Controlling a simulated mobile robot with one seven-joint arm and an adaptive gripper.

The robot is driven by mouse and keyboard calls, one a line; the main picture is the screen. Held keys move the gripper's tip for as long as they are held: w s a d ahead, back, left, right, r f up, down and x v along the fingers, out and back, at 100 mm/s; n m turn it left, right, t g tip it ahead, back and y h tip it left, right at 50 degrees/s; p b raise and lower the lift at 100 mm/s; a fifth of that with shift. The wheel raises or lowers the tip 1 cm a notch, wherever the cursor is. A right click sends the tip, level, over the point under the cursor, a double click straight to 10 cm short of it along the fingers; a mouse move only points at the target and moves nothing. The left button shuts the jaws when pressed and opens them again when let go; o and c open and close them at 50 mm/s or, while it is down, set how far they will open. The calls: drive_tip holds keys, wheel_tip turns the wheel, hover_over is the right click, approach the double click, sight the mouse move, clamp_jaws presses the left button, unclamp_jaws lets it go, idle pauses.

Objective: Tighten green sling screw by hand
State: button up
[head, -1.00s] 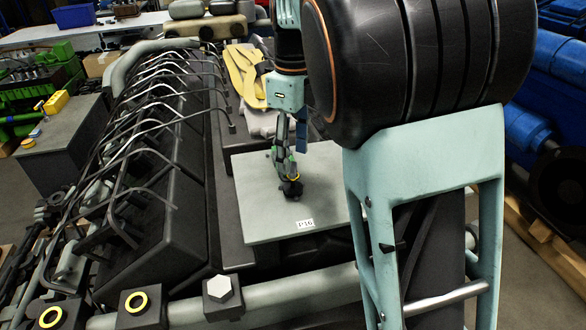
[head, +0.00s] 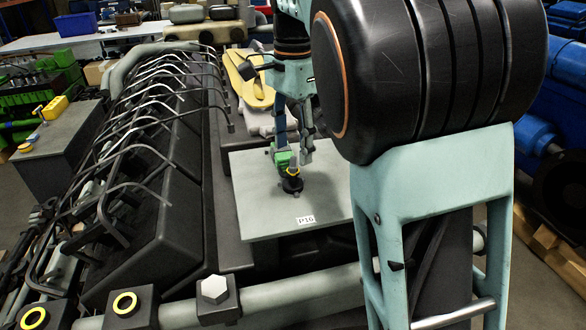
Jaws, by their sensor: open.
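A small green part (head: 283,158), which looks like the sling screw, stands on a grey plate (head: 255,215) labelled P16. Beside it is a dark round piece with a yellow ring (head: 292,180). My gripper (head: 294,153) is open over the plate. Its two fingers point down, one at the left just above the green part and one to the right. Whether a finger touches the green part I cannot tell. The screw's thread and the lower parts are too small or hidden to make out.
A large dark engine with curved metal pipes (head: 150,110) fills the left. A yellow sling (head: 250,80) lies behind the plate. Pipes and blocks with yellow rings (head: 125,303) run along the front. My own arm covers the right. The plate's left part is bare.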

sight(293, 161)
drive_tip(key=shift+r+n+p, duration=0.15)
drive_tip(key=shift+n+p, duration=0.3)
drive_tip(key=shift+n, duration=0.75)
drive_tip(key=n+p, duration=0.2)
drive_tip(key=n, duration=0.5)
wheel_tip(293, 161, down, 5)
drive_tip(key=b, duration=0.3)
drive_tip(key=shift+f, duration=0.2)
clamp_jaws()
